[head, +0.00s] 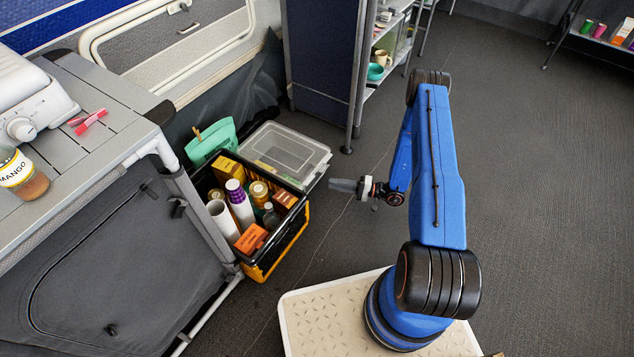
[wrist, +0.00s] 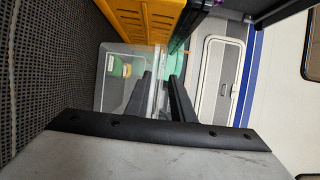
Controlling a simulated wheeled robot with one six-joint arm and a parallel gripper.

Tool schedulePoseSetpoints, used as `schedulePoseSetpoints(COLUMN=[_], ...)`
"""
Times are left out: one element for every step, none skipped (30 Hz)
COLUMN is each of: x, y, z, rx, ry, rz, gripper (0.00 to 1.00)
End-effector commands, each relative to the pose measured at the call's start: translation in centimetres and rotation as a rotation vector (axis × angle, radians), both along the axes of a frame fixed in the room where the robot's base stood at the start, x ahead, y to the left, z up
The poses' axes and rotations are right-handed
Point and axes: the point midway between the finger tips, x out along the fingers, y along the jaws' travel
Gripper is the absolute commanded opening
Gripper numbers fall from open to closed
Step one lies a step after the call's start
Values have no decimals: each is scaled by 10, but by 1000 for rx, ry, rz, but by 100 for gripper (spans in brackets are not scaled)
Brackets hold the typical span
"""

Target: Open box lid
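A clear plastic box (head: 287,152) with a flat translucent lid stands on the floor behind the crate. Its lid looks closed. In the wrist view, the clear box (wrist: 112,82) shows rolled sideways, with green and yellow things visible through its wall. My gripper (head: 338,185) is low, just to the right of the box's near right corner. In the wrist view, my gripper's dark fingers (wrist: 158,94) stand apart, with the clear lid edge showing in the gap between them. Nothing looks clamped; I cannot tell whether a finger touches the lid.
A black and yellow crate (head: 272,262) full of bottles and boxes stands in front of the clear box. A teal bag (head: 208,141) is behind it. A grey counter (head: 95,110) is at left and a shelf unit (head: 322,70) behind. Floor to the right is open.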

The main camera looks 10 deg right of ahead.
Motion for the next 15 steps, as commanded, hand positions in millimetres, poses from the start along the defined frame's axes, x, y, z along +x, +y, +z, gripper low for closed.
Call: schedulePoseSetpoints(x=[3, 5, 8, 10, 11, 14, 16, 18, 20, 22, 24, 26, 27, 28, 30], y=[8, 13, 19, 23, 27, 33, 37, 41, 47, 50, 54, 58, 62, 64, 67], z=[0, 0, 0, 0, 0, 0, 0, 0, 0, 0, 0, 0, 0, 0, 0], rx=[0, 0, 1, 1, 1, 1, 0, 0, 0, 0, 0, 0, 0, 0, 0], ry=[0, 0, 0, 0, 0, 0, 0, 1, 1, 1, 1, 1, 1, 1, 1], rz=[3, 2, 4, 3, 2, 4, 3, 2, 3, 3, 2, 2, 3, 3, 1], gripper=[22, 22, 22, 22, 22, 22, 22, 22, 22, 22, 22, 22, 22, 22, 22])
